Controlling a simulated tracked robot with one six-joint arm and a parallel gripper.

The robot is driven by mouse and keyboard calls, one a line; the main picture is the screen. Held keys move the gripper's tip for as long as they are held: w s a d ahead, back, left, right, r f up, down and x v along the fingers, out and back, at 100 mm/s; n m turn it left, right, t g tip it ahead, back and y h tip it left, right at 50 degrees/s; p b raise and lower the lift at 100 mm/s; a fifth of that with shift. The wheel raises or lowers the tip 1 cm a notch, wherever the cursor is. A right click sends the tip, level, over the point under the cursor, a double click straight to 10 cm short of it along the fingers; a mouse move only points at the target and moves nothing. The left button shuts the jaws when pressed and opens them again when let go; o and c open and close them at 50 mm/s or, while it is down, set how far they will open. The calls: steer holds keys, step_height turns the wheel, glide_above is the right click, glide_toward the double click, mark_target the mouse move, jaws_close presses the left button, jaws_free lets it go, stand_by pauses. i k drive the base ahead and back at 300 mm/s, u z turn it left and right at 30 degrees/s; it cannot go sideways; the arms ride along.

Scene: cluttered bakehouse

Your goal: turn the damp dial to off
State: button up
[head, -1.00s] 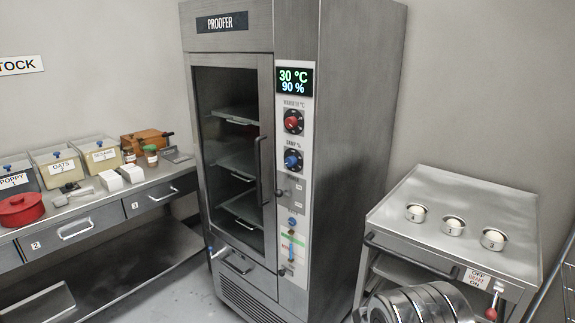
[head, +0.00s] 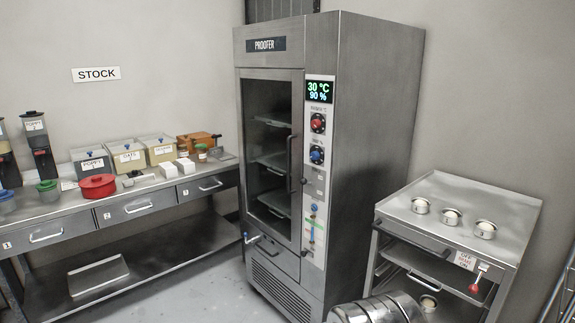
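The damp dial (head: 317,155) is a blue knob on a dark round face. It sits on the pale control panel (head: 318,240) at the right of the proofer's front, below the red warmth dial (head: 318,123). Which way the blue knob points is too small to tell. The display (head: 320,92) above the dials reads 30 °C and 90 %. The steel proofer (head: 375,150) stands in the middle with its glass door (head: 270,150) shut. My gripper is not in view, and nothing is seen touching the dial.
A steel cart (head: 440,215) with several small cups stands right of the proofer, with a red-ended lever (head: 474,288). A ribbed metal drum-like thing (head: 375,310) is at the bottom edge. A workbench (head: 65,222) with tubs runs left. Floor (head: 205,285) before the bench is partly clear.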

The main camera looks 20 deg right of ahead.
mark_target(314, 156)
steer(key=u, duration=0.3)
steer(key=k, duration=0.65)
steer(key=u, duration=0.65)
steer(key=i, duration=2.55)
steer(key=z, duration=0.4)
